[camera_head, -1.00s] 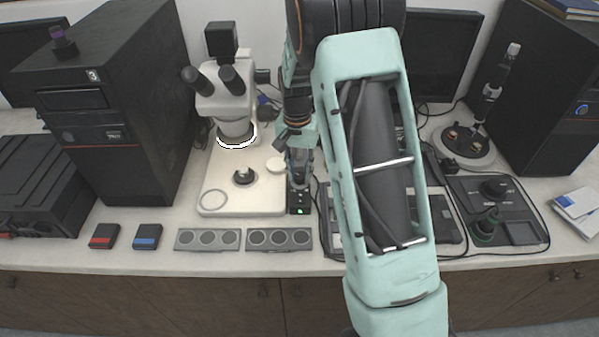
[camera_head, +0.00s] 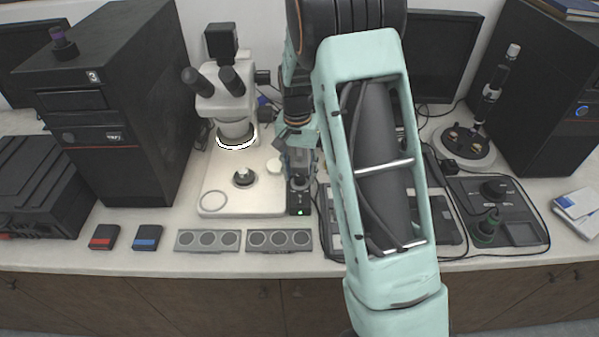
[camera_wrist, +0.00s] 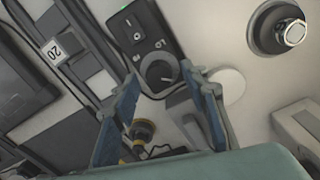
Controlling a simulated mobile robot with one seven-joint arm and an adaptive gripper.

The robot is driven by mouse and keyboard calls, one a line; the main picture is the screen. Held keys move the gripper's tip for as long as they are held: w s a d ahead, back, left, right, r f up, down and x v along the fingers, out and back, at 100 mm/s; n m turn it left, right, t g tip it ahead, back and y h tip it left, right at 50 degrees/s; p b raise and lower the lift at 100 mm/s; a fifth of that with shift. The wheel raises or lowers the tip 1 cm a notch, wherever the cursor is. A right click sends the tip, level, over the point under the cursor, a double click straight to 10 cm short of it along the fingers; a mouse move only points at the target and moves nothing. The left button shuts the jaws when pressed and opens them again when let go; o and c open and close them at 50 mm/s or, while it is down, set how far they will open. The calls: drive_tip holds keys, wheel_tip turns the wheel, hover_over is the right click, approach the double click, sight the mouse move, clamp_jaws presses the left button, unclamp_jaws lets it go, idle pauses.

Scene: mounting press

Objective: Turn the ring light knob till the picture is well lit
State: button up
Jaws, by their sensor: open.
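The ring light knob is a round dark dial with a pale pointer line (camera_wrist: 159,73) on a small black control box (camera_wrist: 138,30) that also carries a rocker switch. In the head view the box (camera_head: 299,208) stands just right of the microscope base, with a green light on its front. My gripper (camera_wrist: 164,82) is open in the wrist view, its two blue fingers either side of the knob's near edge; I cannot tell whether they touch it. In the head view my gripper (camera_head: 299,172) is above the box. The ring light (camera_head: 237,141) glows white under the microscope head.
The microscope (camera_head: 228,95) stands left of my gripper, its pale base (camera_head: 215,180) holding a small dark sample holder (camera_head: 243,177). Two grey trays with round wells (camera_head: 280,240) lie in front. A black control panel (camera_head: 520,205) lies at right.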

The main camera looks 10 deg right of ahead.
sight(298, 176)
wheel_tip(298, 176, up, 12)
drive_tip(key=shift+a+f, duration=0.15)
drive_tip(key=shift+f, duration=0.05)
drive_tip(key=shift+w, duration=0.1)
idle(1.2)
